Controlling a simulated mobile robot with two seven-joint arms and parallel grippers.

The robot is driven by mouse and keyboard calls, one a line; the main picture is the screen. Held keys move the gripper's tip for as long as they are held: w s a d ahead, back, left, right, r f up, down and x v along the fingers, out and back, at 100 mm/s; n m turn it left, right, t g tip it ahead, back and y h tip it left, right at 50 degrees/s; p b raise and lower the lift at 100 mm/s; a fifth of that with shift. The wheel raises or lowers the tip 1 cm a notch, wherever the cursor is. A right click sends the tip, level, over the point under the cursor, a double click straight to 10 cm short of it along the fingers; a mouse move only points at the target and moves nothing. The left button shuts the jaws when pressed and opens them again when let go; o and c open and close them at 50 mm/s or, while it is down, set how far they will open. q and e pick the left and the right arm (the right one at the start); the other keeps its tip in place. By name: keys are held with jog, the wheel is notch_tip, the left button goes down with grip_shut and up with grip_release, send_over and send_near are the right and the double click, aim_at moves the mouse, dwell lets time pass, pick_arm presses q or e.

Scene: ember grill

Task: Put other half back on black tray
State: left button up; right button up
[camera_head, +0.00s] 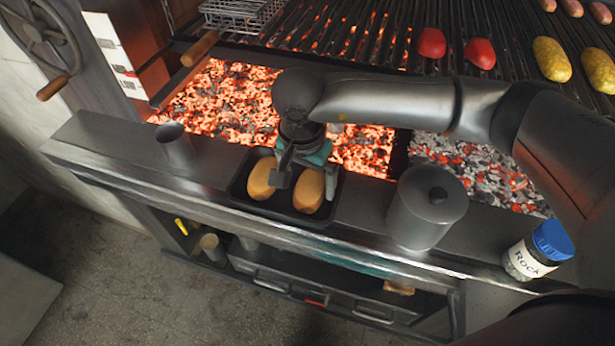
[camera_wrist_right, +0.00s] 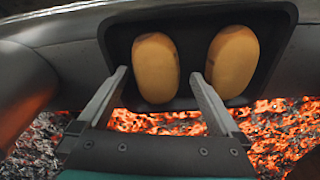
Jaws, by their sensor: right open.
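The black tray (camera_head: 283,214) stands on the steel ledge at the grill's front. Two golden-brown halves lie in it side by side: a left half (camera_head: 262,178) and a right half (camera_head: 309,191) in the head view. My right gripper (camera_head: 305,181) is open over the tray, with its fingers on either side of the right half. In the right wrist view the gripper (camera_wrist_right: 159,76) points at the tray (camera_wrist_right: 192,42), and the half between its fingers (camera_wrist_right: 155,65) shows on the left. The other half (camera_wrist_right: 232,61) lies to the right, outside the fingers. Contact with the fingers cannot be told. My left gripper is not in view.
Glowing coals (camera_head: 225,100) lie just behind the ledge. A metal cup (camera_head: 175,145) stands left of the tray, a lidded steel pot (camera_head: 426,208) right of it. A blue-capped jar (camera_head: 537,252) is farther right. Red and yellow vegetables lie on the grate.

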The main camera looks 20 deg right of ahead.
aim_at(304, 189)
notch_tip(304, 189, up, 12)
jog(key=s+a+p, duration=0.1)
dwell(0.6)
